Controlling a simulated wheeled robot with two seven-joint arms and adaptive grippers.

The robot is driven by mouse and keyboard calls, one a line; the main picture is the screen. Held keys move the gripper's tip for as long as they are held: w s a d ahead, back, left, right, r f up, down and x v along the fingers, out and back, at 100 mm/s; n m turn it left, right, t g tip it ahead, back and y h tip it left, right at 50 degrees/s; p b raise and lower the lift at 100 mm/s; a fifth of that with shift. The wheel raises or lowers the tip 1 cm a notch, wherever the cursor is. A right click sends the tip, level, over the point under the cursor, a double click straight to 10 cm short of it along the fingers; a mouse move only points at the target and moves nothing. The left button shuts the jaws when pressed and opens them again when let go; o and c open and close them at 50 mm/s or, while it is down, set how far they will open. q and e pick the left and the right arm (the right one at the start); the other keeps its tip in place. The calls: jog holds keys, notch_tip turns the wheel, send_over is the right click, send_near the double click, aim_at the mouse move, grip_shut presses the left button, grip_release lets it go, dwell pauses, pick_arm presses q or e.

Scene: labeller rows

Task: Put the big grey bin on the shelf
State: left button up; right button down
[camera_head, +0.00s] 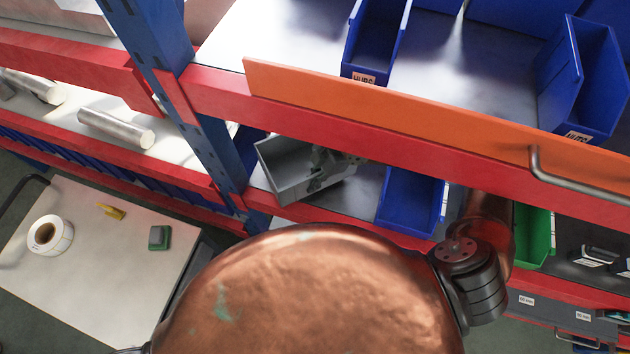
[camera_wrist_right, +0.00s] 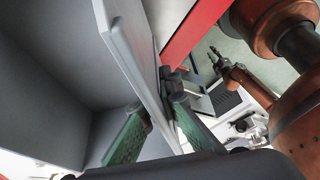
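The big grey bin (camera_head: 290,188) is at the lower shelf level, below the orange-faced upper shelf and beside the blue post. It sits at an angle to the shelf edge; whether its base touches the shelf is hidden. My right gripper (camera_head: 328,165) is at the bin's right side. In the right wrist view, the right gripper (camera_wrist_right: 160,100) has its green fingers on either side of a bin wall (camera_wrist_right: 133,55), one inside the bin, and looks closed on it. An arm end of mine, seemingly the left gripper (camera_wrist_right: 215,60), shows small there; its fingers are unclear.
A blue bin (camera_head: 408,202) stands right of the grey bin on the lower shelf, and a green bin (camera_head: 536,236) further right. The orange front board (camera_head: 400,105) and red beam lie just above. A white table (camera_head: 100,265) holds a label roll (camera_head: 50,234).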

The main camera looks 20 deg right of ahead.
jog(key=shift+w+d, duration=0.3)
jog(key=shift+w, duration=0.2)
jog(key=shift+w+d, duration=0.25)
jog(key=shift+w, duration=0.25)
notch_tip(320, 180, down, 3)
jog(key=shift+f+p, duration=0.2)
jog(key=shift+p, duration=0.35)
pick_arm(q)
jog(key=shift+s+r, duration=0.2)
jog(key=shift+r, duration=0.4)
pick_arm(e)
jog(key=c, duration=2.2)
grip_release()
jog(key=shift+f, duration=0.15)
jog(key=shift+o, duration=0.2)
